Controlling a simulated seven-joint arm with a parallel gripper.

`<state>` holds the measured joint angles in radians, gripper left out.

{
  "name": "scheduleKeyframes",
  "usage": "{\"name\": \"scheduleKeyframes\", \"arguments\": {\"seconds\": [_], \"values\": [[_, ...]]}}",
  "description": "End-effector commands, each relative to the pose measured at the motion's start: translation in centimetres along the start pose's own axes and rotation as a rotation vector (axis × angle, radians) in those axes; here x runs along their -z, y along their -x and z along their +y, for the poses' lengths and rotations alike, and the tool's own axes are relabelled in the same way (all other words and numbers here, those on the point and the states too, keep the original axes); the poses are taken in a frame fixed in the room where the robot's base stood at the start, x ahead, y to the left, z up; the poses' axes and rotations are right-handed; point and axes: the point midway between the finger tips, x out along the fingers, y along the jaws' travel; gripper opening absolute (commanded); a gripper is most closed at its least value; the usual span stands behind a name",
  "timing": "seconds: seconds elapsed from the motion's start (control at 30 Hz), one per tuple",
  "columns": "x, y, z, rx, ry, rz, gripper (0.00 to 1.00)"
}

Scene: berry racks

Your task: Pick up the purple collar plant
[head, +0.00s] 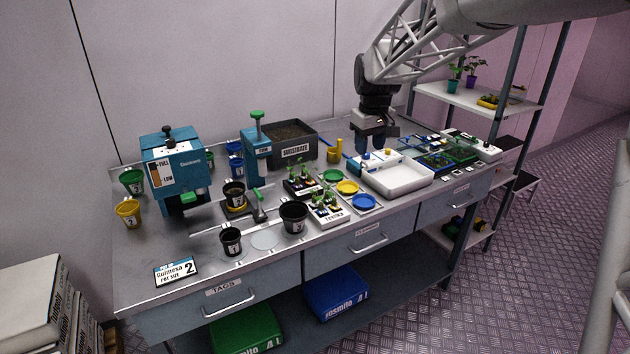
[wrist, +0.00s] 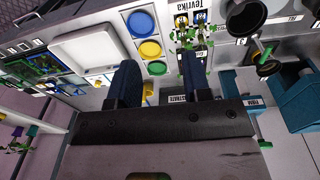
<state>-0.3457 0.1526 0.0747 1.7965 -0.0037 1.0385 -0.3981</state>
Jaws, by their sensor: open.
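Seedlings with green leaves stand in a dark tray (head: 301,190) and in a white tray labelled Tevrika (head: 328,214) at the middle of the bench. A plant in a purple pot (head: 471,82) stands on the upper shelf at the right, beside one in a teal pot (head: 453,86). My gripper (head: 374,143) is open and empty above the back of the bench, right of the seedling trays. In the wrist view, my gripper's fingers (wrist: 160,72) are apart, with seedlings (wrist: 188,38) beyond the right finger.
A black substrate bin (head: 291,143) and a blue press (head: 257,155) stand left of my gripper. A white basin (head: 400,181) lies below it to the right. Green, yellow and blue discs (head: 347,187) lie between basin and trays. Several pots (head: 293,217) stand further left.

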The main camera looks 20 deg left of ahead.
Motion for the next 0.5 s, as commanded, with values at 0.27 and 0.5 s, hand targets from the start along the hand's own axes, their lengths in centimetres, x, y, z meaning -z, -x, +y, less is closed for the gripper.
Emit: {"name": "scheduleKeyframes", "arguments": {"seconds": [0.27,0.5], "values": [[7.4,-3.5,-1.5,0.013,0.107,-0.019,0.44],[13.3,-6.8,-3.3,0.024,0.196,-0.033,0.44]]}}
